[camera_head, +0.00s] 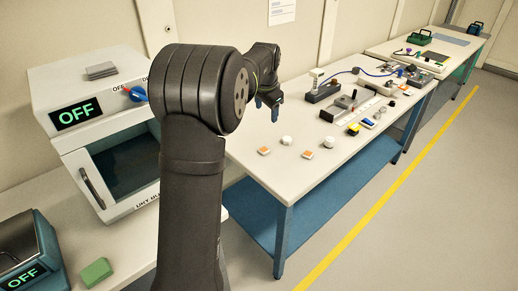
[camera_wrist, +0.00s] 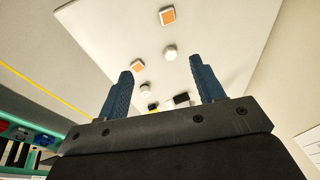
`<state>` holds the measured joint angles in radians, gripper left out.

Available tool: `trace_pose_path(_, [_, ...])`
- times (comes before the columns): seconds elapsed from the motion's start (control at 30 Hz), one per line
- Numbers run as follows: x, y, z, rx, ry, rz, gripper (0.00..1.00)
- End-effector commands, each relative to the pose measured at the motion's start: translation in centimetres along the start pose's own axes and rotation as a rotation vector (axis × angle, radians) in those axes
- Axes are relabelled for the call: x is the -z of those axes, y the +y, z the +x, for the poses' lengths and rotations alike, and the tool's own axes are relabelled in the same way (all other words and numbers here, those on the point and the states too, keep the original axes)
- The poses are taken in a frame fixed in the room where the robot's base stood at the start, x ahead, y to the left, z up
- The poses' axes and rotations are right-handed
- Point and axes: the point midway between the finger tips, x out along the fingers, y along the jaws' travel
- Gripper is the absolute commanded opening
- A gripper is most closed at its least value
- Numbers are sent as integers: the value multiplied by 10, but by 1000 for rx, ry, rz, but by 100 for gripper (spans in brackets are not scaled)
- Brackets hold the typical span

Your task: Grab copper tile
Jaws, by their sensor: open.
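Two small white-rimmed tiles with orange, copper-like faces lie flat on the white bench. In the head view, one tile (camera_head: 264,151) is at the bench's near end and the other tile (camera_head: 308,154) is to its right. The wrist view also shows two orange-faced tiles, one at the top (camera_wrist: 167,16) and one lower left (camera_wrist: 138,66). I cannot tell from their look which is the copper one. My gripper (camera_head: 270,105) is above the bench, apart from the tiles. Its two blue fingers (camera_wrist: 160,68) are spread and nothing is between them.
White round pieces (camera_head: 286,140) (camera_head: 328,142) stand beside the tiles. Farther along the bench (camera_head: 252,166) are a yellow-and-black item (camera_head: 353,129), dark blocks and cabled equipment. An oven-like box (camera_head: 115,125) reading OFF and a green block (camera_head: 96,272) are at left.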

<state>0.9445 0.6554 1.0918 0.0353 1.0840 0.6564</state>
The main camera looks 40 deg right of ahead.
Motion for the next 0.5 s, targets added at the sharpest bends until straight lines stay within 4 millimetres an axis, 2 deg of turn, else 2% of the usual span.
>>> trace_pose_path(0.03, [-9,-14,22,-45,14,-18,62])
trace_pose_path(0.2, [-25,-46,71,-162,105,-45,62])
trace_pose_path(0.33, [-32,-59,88,-200,153,-57,62])
trace_pose_path(0.5, [-30,-58,109,-212,166,-57,62])
